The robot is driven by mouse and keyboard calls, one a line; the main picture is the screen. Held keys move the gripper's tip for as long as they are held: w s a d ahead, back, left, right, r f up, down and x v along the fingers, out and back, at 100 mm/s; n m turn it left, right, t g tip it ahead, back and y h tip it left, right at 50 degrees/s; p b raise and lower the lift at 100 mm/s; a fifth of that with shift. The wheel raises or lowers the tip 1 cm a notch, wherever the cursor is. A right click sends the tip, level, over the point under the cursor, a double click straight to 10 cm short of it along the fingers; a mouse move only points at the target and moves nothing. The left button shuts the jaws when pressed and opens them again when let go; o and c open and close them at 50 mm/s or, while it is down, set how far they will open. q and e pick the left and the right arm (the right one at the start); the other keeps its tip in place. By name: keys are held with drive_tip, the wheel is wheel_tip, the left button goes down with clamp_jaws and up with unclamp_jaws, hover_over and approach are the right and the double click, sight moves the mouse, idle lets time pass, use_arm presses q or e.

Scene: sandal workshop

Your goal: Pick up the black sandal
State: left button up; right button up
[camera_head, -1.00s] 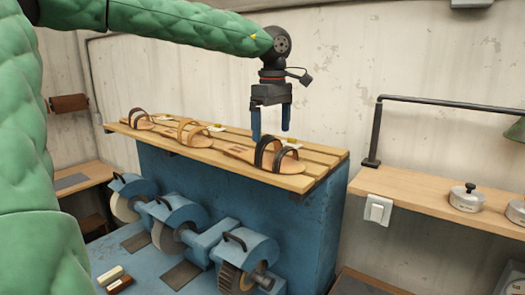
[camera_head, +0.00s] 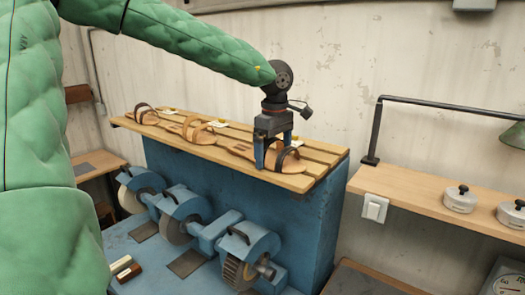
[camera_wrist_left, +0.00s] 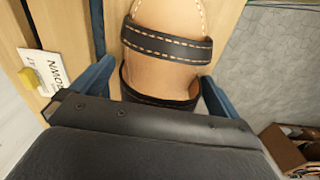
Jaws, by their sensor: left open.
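The black sandal (camera_head: 291,162), a tan sole with black straps, lies at the right end of the slatted wooden rack. My left gripper (camera_head: 273,152) is open and lowered over it, one finger at each side of the straps. In the left wrist view, the sandal (camera_wrist_left: 165,76) with its white-stitched black straps lies between the open fingers (camera_wrist_left: 156,76). Small gaps seem to show beside the strap; contact cannot be told. The rear strap and heel are partly hidden by the gripper body. My right gripper is not in view.
The rack (camera_head: 322,166) also bears a tan-strapped sandal (camera_head: 198,132) and a brown-strapped sandal (camera_head: 147,116) to the left. A printed card (camera_wrist_left: 43,68) lies beside the black sandal. Grinding wheels (camera_head: 240,255) stand below in front. A shelf (camera_head: 415,190) with round tins is at right.

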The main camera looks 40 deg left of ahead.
use_arm(q)
drive_tip(key=shift+a+f, duration=0.1)
drive_tip(key=shift+f, duration=0.1)
drive_tip(key=shift+s+r, duration=0.1)
drive_tip(key=shift+c, duration=0.4)
drive_tip(key=c, duration=0.9)
drive_tip(key=shift+c, duration=0.2)
